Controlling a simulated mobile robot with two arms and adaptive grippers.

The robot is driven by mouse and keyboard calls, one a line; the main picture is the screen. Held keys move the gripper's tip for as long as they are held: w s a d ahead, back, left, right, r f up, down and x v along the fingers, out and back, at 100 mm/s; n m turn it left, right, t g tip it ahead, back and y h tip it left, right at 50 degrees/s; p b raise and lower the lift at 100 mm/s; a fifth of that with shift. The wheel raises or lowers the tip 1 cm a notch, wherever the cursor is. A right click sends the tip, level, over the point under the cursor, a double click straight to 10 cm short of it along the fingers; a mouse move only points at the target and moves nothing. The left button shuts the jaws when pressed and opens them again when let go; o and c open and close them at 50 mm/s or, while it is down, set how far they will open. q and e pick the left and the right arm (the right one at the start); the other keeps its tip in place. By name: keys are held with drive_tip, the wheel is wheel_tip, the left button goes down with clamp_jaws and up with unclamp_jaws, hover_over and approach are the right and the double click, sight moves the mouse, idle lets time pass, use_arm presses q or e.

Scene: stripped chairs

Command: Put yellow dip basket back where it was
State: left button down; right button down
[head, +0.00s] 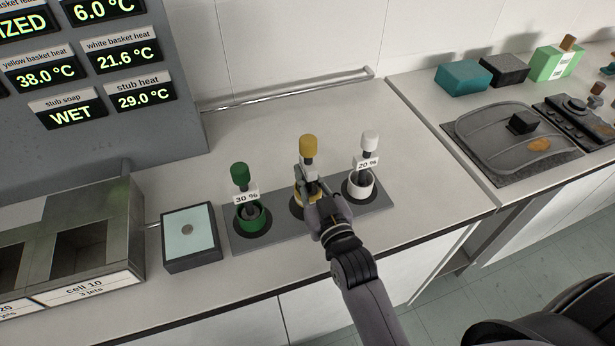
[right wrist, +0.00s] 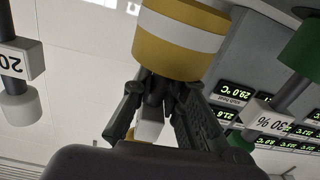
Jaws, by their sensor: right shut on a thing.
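The yellow dip basket (head: 308,145) is upright over the middle dark round spot of a grey rack (head: 238,243), between the green basket (head: 240,173) and the white basket (head: 369,140). My right gripper (head: 309,178) is shut on its stem, below the yellow knob. In the upside-down right wrist view the yellow cup with its pale band (right wrist: 180,40) shows beyond the fingers (right wrist: 160,105). The gripper partly hides the cup in the head view, and I cannot tell whether it touches the rack. My left gripper is not in view.
The green basket is labelled 30 % and the white one 20 %, both close beside my gripper. A square pad box (head: 190,237) and metal cells (head: 90,235) stand left. A grey display panel (head: 105,110) rises behind them. The counter (head: 290,110) behind the rack is clear.

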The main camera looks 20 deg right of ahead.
drive_tip(key=shift+f, duration=0.6)
drive_tip(key=c, duration=1.6)
unclamp_jaws()
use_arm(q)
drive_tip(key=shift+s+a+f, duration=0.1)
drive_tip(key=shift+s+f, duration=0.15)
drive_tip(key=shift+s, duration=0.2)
use_arm(e)
drive_tip(key=shift+r, duration=0.15)
